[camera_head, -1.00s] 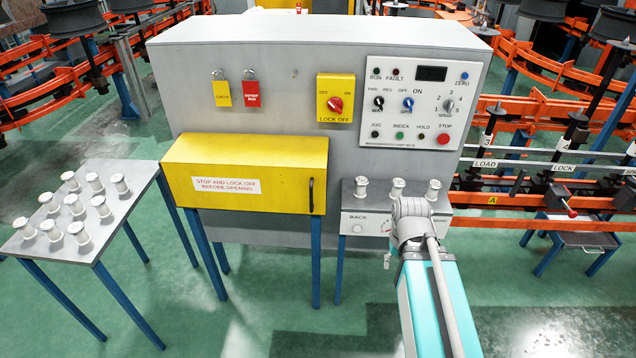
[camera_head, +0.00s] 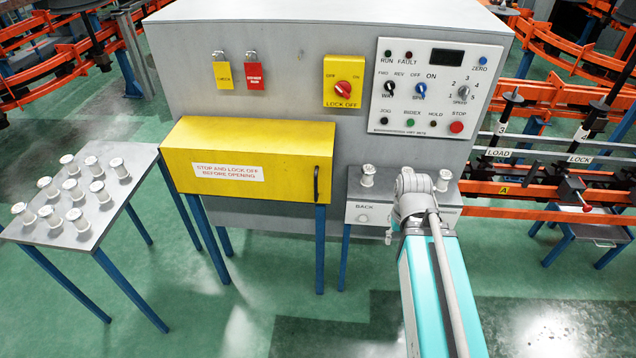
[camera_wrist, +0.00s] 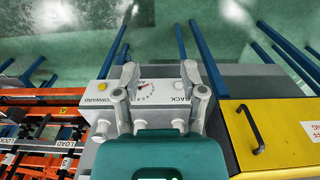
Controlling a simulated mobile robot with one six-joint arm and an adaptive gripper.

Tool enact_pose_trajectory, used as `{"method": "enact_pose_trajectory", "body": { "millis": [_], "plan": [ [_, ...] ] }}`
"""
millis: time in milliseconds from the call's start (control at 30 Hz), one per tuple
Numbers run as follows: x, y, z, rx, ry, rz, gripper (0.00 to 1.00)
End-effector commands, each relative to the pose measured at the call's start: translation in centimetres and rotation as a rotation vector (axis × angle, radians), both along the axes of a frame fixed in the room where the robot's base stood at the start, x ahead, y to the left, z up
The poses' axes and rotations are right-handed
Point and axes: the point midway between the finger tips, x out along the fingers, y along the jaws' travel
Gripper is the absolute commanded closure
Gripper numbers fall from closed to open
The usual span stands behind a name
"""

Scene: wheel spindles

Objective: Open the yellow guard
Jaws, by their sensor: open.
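The yellow guard (camera_head: 240,150) is a closed box-like cover on the front of the grey machine, with a white label and a dark vertical handle (camera_head: 316,184) at its right end. In the wrist view the guard (camera_wrist: 285,130) is at the right, with its black handle (camera_wrist: 250,130) showing clearly. My gripper (camera_wrist: 157,80) is open and empty in the wrist view, over the small panel marked BACK and FORWARD, to the left of the guard and apart from it.
A small shelf (camera_head: 355,190) with white spools stands right of the guard, partly behind my arm. A table (camera_head: 125,205) with several spools is at the left. The control panel (camera_head: 435,87) and the yellow lock-off switch (camera_head: 343,82) are above. Green floor lies clear in front.

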Motion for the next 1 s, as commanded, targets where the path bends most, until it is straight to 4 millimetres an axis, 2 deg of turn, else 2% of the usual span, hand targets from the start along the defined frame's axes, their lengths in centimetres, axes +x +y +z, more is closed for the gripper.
{"method": "enact_pose_trajectory", "body": {
  "millis": [267,567,767,1000],
  "plan": [
    [1.0,0.7,-1.4,-0.063,-0.013,-0.027,0.46],
    [4.7,2.9,-5.1,-0.306,-0.126,-0.155,0.46],
    [8.1,5.7,-7.0,-0.485,-0.306,-0.261,0.46],
    [11.8,10.7,-7.9,-0.626,-0.601,-0.367,0.46]
  ]
}}
